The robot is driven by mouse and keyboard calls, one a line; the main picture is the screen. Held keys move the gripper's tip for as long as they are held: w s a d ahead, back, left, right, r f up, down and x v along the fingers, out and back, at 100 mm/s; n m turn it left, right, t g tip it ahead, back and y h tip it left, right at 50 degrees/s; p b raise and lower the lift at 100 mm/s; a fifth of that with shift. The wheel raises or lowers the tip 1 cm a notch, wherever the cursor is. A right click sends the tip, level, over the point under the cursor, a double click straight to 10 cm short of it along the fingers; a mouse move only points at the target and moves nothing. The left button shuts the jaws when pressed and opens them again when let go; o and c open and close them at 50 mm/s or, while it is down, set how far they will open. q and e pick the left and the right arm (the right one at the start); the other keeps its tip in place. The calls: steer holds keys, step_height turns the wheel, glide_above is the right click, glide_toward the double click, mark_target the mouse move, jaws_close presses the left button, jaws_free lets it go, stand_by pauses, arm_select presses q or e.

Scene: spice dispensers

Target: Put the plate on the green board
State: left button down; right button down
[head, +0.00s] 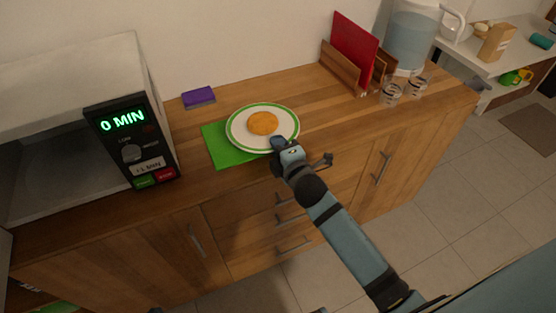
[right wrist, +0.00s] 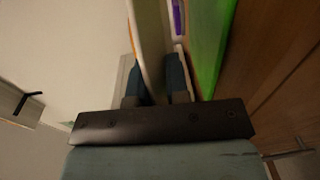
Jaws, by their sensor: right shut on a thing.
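The white plate (head: 239,137) with a green rim holds a round orange-brown piece of food (head: 262,123). In the head view it overlaps the right part of the green board (head: 217,150) on the wooden counter; whether it touches the board or is held just above it I cannot tell. My right gripper (head: 279,146) is at the plate's near edge, shut on it. In the right wrist view the plate (right wrist: 150,40) runs between the two fingers, with the green board (right wrist: 208,45) to the right.
A microwave (head: 60,120) with its door open stands left of the board. A purple sponge (head: 198,96) lies behind it. A red board in a wooden rack (head: 354,50), two glass jars (head: 390,93) and a water pitcher (head: 411,40) stand at the right. The counter between is clear.

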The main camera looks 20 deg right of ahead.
step_height(320, 180, down, 5)
steer(key=shift+f+b, duration=0.1)
steer(key=shift+b, duration=0.35)
arm_select(q)
steer(key=shift+w+d+r, duration=0.15)
steer(key=shift+w+d, duration=0.1)
steer(key=shift+d, duration=0.05)
arm_select(e)
steer(key=c, duration=1.4)
jaws_free()
arm_select(q)
steer(key=shift+s+a+f, duration=0.1)
steer(key=shift+a+f, duration=0.1)
steer(key=shift+a, duration=0.05)
arm_select(e)
steer(key=shift+s, duration=0.1)
